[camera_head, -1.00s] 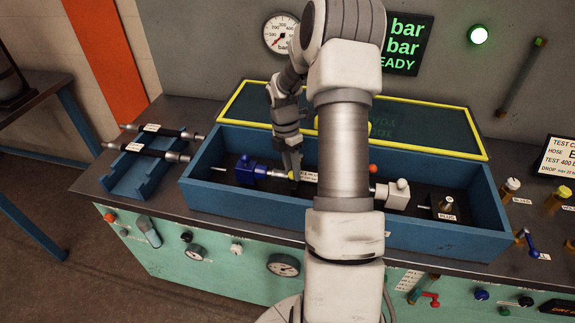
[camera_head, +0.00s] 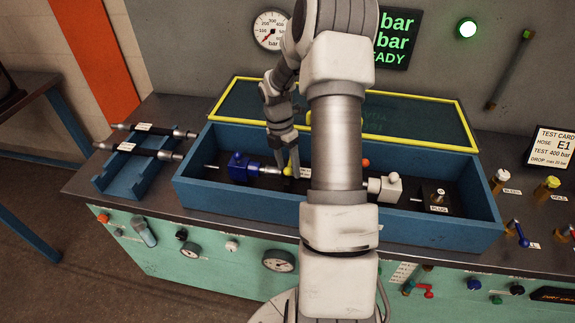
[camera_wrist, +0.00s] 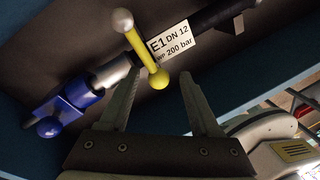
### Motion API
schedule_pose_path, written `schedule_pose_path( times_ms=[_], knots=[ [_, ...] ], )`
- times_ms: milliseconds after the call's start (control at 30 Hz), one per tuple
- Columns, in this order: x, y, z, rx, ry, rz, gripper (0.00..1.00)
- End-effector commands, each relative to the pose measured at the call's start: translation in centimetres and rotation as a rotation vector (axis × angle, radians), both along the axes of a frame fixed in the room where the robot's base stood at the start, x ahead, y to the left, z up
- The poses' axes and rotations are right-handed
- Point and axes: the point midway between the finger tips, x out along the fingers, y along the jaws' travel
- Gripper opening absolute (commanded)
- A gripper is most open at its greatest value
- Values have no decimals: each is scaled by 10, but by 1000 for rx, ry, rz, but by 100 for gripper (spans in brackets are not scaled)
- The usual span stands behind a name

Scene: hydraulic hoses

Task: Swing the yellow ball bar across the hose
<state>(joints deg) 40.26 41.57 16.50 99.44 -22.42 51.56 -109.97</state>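The yellow ball bar (camera_wrist: 145,55) shows in the wrist view, with a pale ball at its upper end and a yellow ball at its lower end. It crosses the line of the hose (camera_wrist: 212,17) there, beside the E1 label; I cannot tell whether it touches. In the head view only its yellow ball (camera_head: 288,171) shows clearly. The hose lies in the blue trough, joined to a blue fitting (camera_head: 238,167), also in the wrist view (camera_wrist: 70,105). My gripper (camera_wrist: 158,82) is open, its fingers either side of the yellow ball, apparently without gripping it. My arm hides part of the hose.
The blue trough (camera_head: 190,190) has raised walls around the hose. Behind it stands a yellow-framed guard (camera_head: 440,98). A white fitting (camera_head: 385,188) and a plug block (camera_head: 434,197) are at right. Two more hoses rest on a blue rack (camera_head: 130,180) at left.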

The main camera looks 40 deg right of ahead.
Motion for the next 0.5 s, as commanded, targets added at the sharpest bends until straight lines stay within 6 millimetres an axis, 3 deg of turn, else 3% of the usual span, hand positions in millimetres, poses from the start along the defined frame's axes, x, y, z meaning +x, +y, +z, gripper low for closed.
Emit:
schedule_pose_path(
  times_ms=[300, 500],
  knots=[
    [1, 1, 2, 1, 0, 0, 64],
    [7, 2, 31, -1, -3, 0, 64]
  ],
)
